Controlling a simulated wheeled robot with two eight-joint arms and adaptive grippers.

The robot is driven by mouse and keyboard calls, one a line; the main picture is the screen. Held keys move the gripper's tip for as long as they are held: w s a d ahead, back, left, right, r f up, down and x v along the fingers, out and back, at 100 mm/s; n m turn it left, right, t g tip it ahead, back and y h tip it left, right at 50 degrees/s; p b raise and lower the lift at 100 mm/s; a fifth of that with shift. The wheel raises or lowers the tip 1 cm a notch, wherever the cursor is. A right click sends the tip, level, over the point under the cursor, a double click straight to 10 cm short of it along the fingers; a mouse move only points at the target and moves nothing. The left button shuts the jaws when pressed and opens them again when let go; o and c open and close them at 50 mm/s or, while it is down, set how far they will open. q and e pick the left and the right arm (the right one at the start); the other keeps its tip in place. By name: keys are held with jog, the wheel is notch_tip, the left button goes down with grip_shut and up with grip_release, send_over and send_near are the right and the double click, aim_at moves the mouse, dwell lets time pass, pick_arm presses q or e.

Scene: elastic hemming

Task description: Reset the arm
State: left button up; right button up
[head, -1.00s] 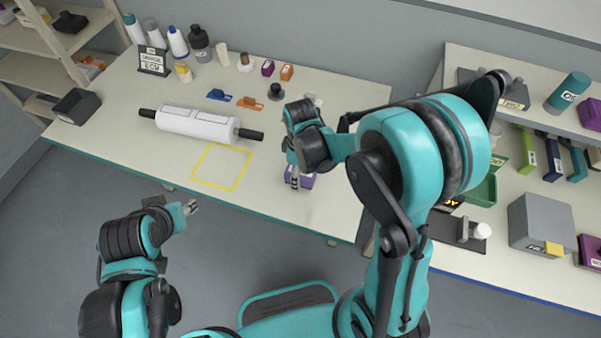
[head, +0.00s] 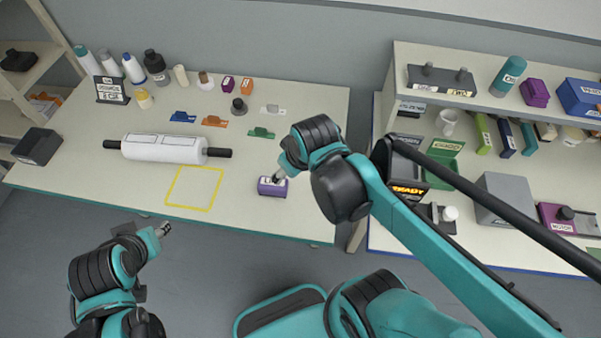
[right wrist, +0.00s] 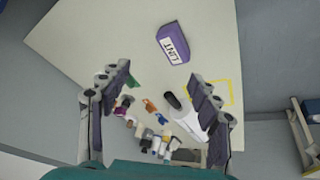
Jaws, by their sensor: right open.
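My right gripper (head: 279,176) is at the purple box (head: 272,187) near the table's front edge in the head view. In the right wrist view, the gripper (right wrist: 160,74) is open with nothing between its fingers. The purple box, labelled LINT (right wrist: 172,43), stands apart from the fingers, past their tips, with its label in sight. My left gripper (head: 164,230) hangs over the floor in front of the table, clear of everything; its jaws are too small to read.
The table (head: 120,190) also bears a white roll with black handles (head: 165,149), a yellow outlined square (head: 193,188), flat coloured tools and several bottles at the back left. A second bench (head: 390,215) with a shelf stands to the right.

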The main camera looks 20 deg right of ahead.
jog(key=s+f+m+t+b, duration=0.1)
jog(key=b, duration=0.1)
jog(key=s+d+f+m+t+b, duration=0.1)
jog(key=s+m, duration=0.1)
jog(key=shift+s+d+f+m+b, duration=0.1)
jog(key=shift+s+f+m+b, duration=0.2)
jog(key=shift+f+b, duration=0.1)
jog(key=shift+o, duration=0.5)
jog(key=shift+w, duration=0.1)
dwell(0.4)
